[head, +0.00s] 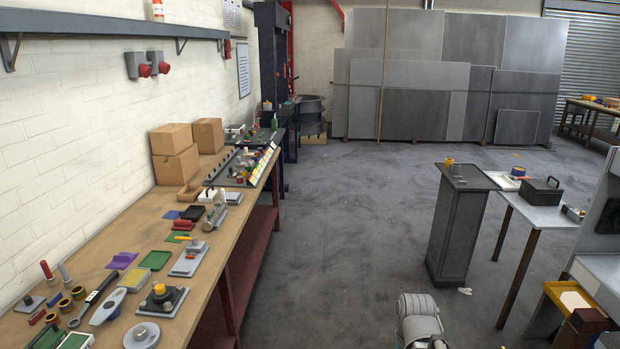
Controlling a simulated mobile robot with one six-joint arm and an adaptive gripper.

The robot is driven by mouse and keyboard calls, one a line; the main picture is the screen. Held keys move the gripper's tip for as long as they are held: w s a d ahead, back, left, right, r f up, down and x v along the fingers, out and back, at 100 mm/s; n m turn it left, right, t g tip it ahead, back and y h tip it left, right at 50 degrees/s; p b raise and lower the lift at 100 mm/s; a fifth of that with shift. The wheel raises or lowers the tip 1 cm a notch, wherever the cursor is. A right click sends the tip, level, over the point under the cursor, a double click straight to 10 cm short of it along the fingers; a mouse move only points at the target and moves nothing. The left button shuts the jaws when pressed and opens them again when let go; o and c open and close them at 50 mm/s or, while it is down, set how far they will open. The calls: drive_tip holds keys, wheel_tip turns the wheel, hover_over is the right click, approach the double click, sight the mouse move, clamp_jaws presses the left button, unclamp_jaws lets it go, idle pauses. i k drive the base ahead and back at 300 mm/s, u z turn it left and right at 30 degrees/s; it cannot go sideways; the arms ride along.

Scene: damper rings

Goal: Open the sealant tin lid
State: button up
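I cannot tell for sure which thing is the sealant tin. A round grey object with a small raised knob (141,334) sits at the near end of the long wooden bench on the left. A small yellow round item (449,161) stands on top of a dark cabinet at the right, and it is too small to tell whether it has a lid. A pale rounded part of my own arm shows at the bottom edge, right of centre. My gripper's fingers are not in view.
The wooden bench (128,243) holds several tools, coloured pads, rings and cardboard boxes (175,153). The dark cabinet (458,225) stands beside a table with a black box (540,191). The grey floor (350,220) between bench and cabinet is clear. Metal sheets lean at the back.

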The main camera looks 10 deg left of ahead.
sight(207, 190)
drive_tip(key=u, duration=0.15)
drive_tip(key=i, duration=1.55)
drive_tip(key=u, duration=0.4)
drive_tip(key=i, duration=2.15)
drive_tip(key=u, duration=0.3)
